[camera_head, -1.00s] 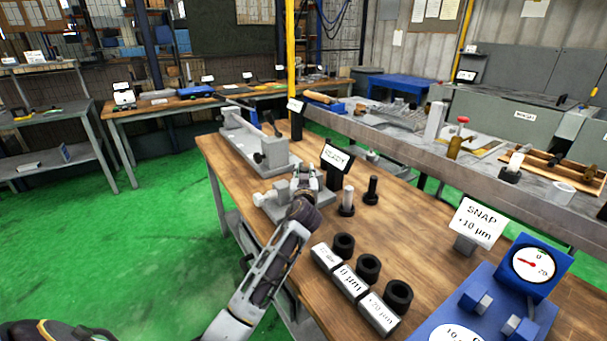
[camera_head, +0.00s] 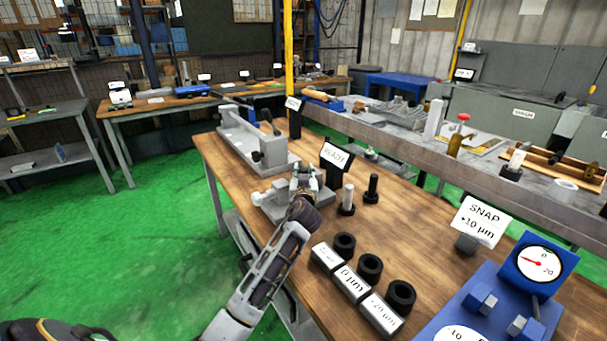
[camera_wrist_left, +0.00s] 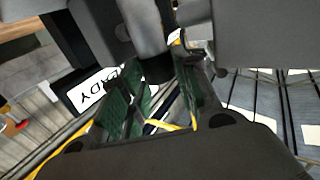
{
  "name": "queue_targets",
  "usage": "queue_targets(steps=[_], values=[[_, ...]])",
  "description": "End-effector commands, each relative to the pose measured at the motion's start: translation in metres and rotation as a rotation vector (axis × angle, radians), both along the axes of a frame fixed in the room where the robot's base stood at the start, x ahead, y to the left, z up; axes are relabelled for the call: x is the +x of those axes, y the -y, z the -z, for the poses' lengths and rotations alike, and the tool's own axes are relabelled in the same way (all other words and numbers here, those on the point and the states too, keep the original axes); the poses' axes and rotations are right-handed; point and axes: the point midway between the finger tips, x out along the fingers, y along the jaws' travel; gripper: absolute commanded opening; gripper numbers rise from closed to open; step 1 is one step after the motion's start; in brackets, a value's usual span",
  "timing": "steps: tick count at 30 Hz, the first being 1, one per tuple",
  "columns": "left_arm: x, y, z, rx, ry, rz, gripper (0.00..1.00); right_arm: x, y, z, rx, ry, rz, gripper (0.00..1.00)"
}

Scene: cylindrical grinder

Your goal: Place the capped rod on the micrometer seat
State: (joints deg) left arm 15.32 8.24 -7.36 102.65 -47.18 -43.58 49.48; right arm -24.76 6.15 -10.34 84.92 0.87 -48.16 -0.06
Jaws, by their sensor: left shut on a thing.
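My left gripper (camera_head: 303,178) is at the grey micrometer seat (camera_head: 322,205) on the wooden bench, and its arm hides part of the seat. In the left wrist view, the gripper's green-padded fingers (camera_wrist_left: 155,105) are shut on the capped rod (camera_wrist_left: 145,28), a grey cylinder with a dark end between the pads. Grey blocks of the seat stand close on both sides of the rod there. Whether the rod touches the seat cannot be told. In the head view the held rod is mostly hidden by the gripper. My right gripper is not in view.
A light rod (camera_head: 347,198) and a dark rod (camera_head: 371,188) stand upright right of the seat. A sign (camera_head: 336,158) stands behind it.

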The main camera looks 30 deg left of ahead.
Motion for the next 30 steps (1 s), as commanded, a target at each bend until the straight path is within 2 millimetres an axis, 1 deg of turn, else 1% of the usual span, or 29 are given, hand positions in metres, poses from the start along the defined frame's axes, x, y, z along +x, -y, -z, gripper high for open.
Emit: queue_targets(steps=[2, 3, 5, 11, 20, 23, 25, 30], values=[[0.000, 0.000, -0.002, 0.001, 0.004, 0.000, 0.00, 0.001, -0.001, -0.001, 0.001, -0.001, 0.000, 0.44], [0.000, 0.000, 0.001, 0.000, 0.000, 0.000, 0.33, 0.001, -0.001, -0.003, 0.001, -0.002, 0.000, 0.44], [0.000, 0.000, 0.000, 0.000, 0.000, 0.000, 0.40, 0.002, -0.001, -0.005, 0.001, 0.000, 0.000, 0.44], [0.000, 0.000, 0.000, 0.000, 0.000, 0.000, 0.40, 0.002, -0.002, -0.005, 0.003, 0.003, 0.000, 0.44], [0.000, 0.000, -0.001, 0.000, 0.000, 0.000, 0.40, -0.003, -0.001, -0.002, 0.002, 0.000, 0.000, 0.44], [0.000, 0.000, -0.002, 0.001, 0.000, 0.000, 0.40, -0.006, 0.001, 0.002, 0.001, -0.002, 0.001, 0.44], [-0.005, 0.003, -0.001, -0.001, 0.000, 0.001, 0.40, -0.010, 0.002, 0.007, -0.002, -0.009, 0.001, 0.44], [-0.020, 0.010, -0.001, 0.000, 0.000, 0.001, 0.40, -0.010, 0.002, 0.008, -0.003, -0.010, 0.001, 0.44]])
